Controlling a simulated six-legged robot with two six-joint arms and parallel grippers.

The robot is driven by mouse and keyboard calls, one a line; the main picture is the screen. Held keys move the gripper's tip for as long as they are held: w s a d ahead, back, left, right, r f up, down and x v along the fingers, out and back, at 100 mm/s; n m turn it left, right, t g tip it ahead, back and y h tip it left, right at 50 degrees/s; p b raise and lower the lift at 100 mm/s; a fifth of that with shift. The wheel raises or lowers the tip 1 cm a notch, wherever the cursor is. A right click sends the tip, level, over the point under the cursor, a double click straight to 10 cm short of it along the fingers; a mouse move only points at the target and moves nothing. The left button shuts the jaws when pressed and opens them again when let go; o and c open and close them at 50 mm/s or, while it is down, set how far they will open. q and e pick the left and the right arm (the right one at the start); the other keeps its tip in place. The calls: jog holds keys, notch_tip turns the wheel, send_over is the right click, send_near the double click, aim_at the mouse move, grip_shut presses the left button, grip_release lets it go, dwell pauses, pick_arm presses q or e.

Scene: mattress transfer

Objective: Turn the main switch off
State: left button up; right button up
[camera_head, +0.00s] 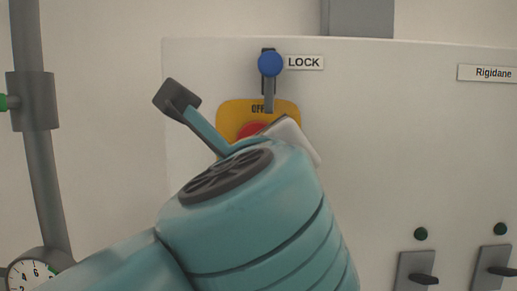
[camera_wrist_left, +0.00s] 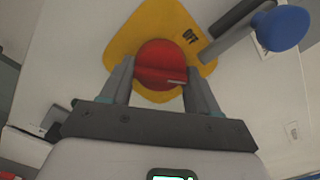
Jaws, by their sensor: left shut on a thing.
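The main switch is a red rotary knob (camera_wrist_left: 162,65) on a yellow plate (camera_wrist_left: 118,52) marked OFF. In the left wrist view my left gripper (camera_wrist_left: 160,78) has one finger on each side of the red knob and is shut on it. In the head view my left arm hides most of the knob (camera_head: 254,129) and the lower part of the plate (camera_head: 232,111). A blue-knobbed lever (camera_head: 270,64) beside the LOCK label stands just above the plate; its blue ball (camera_wrist_left: 284,28) shows at upper right in the left wrist view. My right gripper is not in view.
The switch sits on a white panel (camera_head: 400,130). Two small levers (camera_head: 424,279) with green lamps (camera_head: 421,234) are at lower right. A grey pipe (camera_head: 44,180) and a gauge (camera_head: 34,271) stand at left. The panel's right middle is clear.

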pick_arm(q)
jog(key=shift+f, duration=0.1)
jog(key=o, duration=1.1)
jog(key=shift+c, duration=0.2)
jog(key=shift+s, duration=0.15)
